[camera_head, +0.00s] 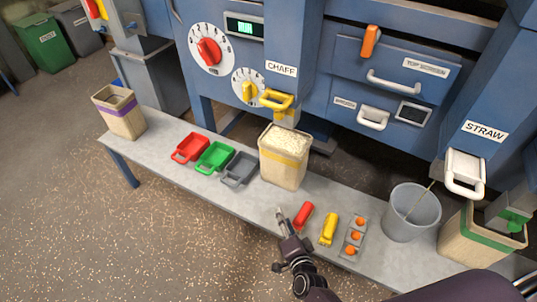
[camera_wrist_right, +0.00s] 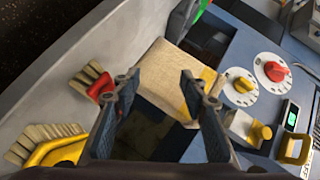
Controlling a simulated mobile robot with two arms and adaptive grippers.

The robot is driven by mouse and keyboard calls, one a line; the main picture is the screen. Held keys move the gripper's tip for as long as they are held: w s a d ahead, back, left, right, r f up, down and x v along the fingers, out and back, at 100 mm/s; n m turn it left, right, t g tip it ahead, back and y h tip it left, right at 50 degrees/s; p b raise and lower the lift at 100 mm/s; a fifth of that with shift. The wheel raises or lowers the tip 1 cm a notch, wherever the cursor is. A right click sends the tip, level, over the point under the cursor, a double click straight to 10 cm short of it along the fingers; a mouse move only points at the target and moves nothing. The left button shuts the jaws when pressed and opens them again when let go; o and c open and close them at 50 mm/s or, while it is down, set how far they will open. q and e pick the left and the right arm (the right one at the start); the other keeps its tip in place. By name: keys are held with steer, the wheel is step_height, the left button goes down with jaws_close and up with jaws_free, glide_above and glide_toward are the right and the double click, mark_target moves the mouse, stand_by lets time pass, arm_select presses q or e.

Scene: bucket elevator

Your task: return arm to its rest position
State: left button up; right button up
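My right gripper (camera_head: 281,213) is over the front edge of the grey bench, left of a red-handled brush (camera_head: 303,215). In the right wrist view my right gripper (camera_wrist_right: 165,88) shows two dark fingers spread apart with nothing between them. Beyond the fingers in that view is the beige bin with a yellow band (camera_wrist_right: 180,75). The red-handled brush (camera_wrist_right: 95,82) is to the left of the fingers and appears apart from them. My left gripper is in neither view.
The bench (camera_head: 235,200) holds a full beige bin (camera_head: 283,170), red (camera_head: 190,148), green (camera_head: 214,156) and grey scoops (camera_head: 239,169), a yellow-handled brush (camera_head: 328,229), a tray (camera_head: 346,249) and a grey bucket (camera_head: 400,225). The blue machine (camera_head: 310,95) stands behind.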

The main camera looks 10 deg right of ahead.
steer(key=s+f+n+g+y+p, duration=0.15)
steer(key=s+f+n+g, duration=0.3)
steer(key=s+f, duration=0.5)
steer(key=s+f+n+g+p, duration=0.25)
steer(key=s+f+n, duration=0.35)
steer(key=s, duration=0.6)
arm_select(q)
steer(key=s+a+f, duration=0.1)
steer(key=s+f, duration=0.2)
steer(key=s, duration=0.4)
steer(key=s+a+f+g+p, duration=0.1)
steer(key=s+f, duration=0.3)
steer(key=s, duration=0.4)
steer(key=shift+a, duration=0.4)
arm_select(e)
steer(key=s+d+f+n+g, duration=0.2)
steer(key=s+d+f+g, duration=0.1)
steer(key=s, duration=0.8)
steer(key=s+d+f+n+g+h, duration=0.1)
steer(key=s+d+f+n+g, duration=0.2)
steer(key=s, duration=0.8)
steer(key=shift+d+f, duration=0.45)
